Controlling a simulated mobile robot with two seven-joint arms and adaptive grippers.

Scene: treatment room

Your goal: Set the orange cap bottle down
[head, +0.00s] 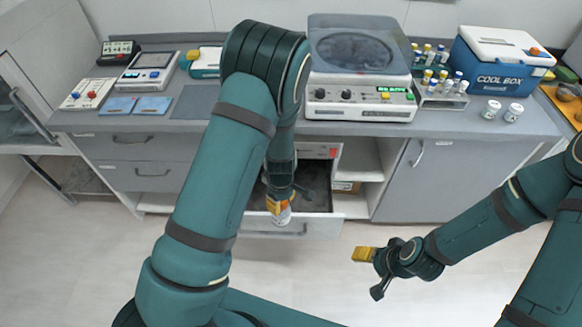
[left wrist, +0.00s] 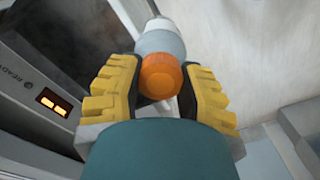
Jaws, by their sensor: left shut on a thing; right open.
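The orange cap bottle (left wrist: 160,42) has a pale grey-white body and an orange cap (left wrist: 160,75). My left gripper (left wrist: 162,92) is shut around it, with yellow fingertips on either side of the cap end. In the head view, my left gripper (head: 279,199) points down over an open drawer in the counter's front, and the bottle (head: 284,215) shows at its fingertips near the drawer's front edge (head: 312,226). Whether the bottle touches anything below is hidden. My right gripper (head: 364,254) is open and empty, low over the floor at the right.
The grey counter (head: 455,125) carries a centrifuge-like machine (head: 358,102), a rack of vials (head: 440,90), a blue cool box (head: 500,58) and small devices at the left. A lit READY panel (left wrist: 50,103) shows beside the left gripper. The floor ahead is clear.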

